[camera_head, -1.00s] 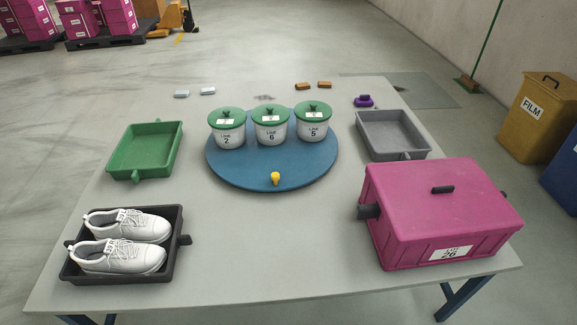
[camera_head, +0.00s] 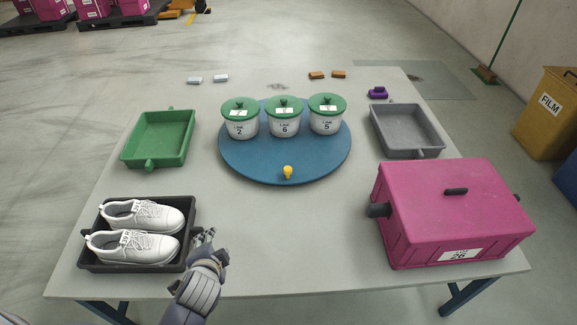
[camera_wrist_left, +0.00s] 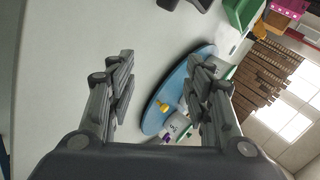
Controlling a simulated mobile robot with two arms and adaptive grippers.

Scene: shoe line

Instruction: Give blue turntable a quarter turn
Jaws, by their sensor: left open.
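The blue turntable (camera_head: 255,165) lies flat on the table's middle. Its yellow knob (camera_head: 287,172) is on the near edge. Several of its parts are hidden by three white pots with green lids, labelled 2, 6 and 5, such as the middle pot (camera_head: 285,117), standing on its far half. My left gripper (camera_head: 204,238) is at the near left, just right of the black shoe tray, apart from the turntable and low in view. In the left wrist view its fingers (camera_wrist_left: 162,85) are spread and empty, with the turntable (camera_wrist_left: 152,118) and knob (camera_wrist_left: 163,106) beyond them. My right gripper is not in view.
A black tray (camera_head: 187,255) holds white shoes (camera_head: 135,246) at the near left. A green tray (camera_head: 158,142) is at the left, a grey tray (camera_head: 408,135) at the right. A magenta box (camera_head: 450,208) stands at the near right. The table between gripper and knob is clear.

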